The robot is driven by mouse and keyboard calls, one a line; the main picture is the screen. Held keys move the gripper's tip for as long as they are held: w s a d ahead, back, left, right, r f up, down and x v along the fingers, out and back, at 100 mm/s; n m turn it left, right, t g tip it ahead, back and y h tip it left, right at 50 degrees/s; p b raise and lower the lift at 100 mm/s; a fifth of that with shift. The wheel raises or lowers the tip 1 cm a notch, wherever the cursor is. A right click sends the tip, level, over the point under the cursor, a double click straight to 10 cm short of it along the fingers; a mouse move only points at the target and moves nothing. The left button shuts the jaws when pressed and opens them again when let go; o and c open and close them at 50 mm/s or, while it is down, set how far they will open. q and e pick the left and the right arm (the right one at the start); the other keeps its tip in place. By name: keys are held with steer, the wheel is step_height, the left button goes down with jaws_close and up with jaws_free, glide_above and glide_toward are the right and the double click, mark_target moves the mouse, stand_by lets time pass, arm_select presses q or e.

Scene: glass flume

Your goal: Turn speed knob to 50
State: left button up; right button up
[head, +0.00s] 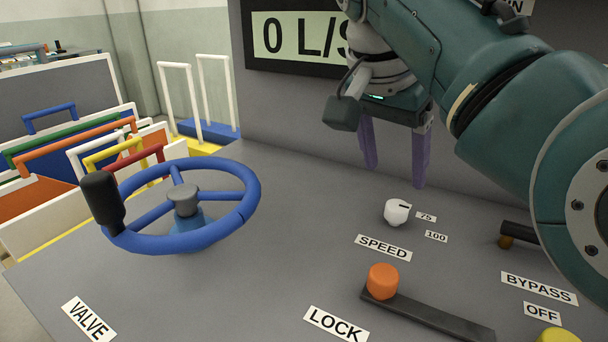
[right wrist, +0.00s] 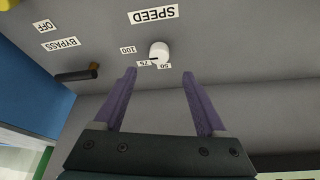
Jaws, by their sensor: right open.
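The white speed knob (head: 397,213) sits on the grey panel above the SPEED label (head: 384,248). Its dark pointer mark is turned to the right, toward the 75 label (head: 426,217). The knob also shows in the right wrist view (right wrist: 159,50), with the 50 label (right wrist: 164,66) beside the 75 label. I cannot see the 50 label in the head view. My right gripper (head: 396,177) has purple fingers, open and empty, apart from the knob. In the right wrist view the knob lies beyond the gap between the fingertips (right wrist: 160,73). My left gripper is not in view.
A blue valve wheel (head: 248,205) with a black handle stands at left. An orange-knobbed lock lever (head: 383,281) is in front of the knob. A dark bypass handle (head: 519,232) is to its right. The display (head: 296,38) shows 0 at the back.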

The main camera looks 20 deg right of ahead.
mark_target(397, 205)
steer(key=b+x, duration=0.2)
steer(key=x, duration=0.6)
steer(key=shift+s+f, duration=0.1)
steer(key=shift+f, duration=0.15)
jaws_close()
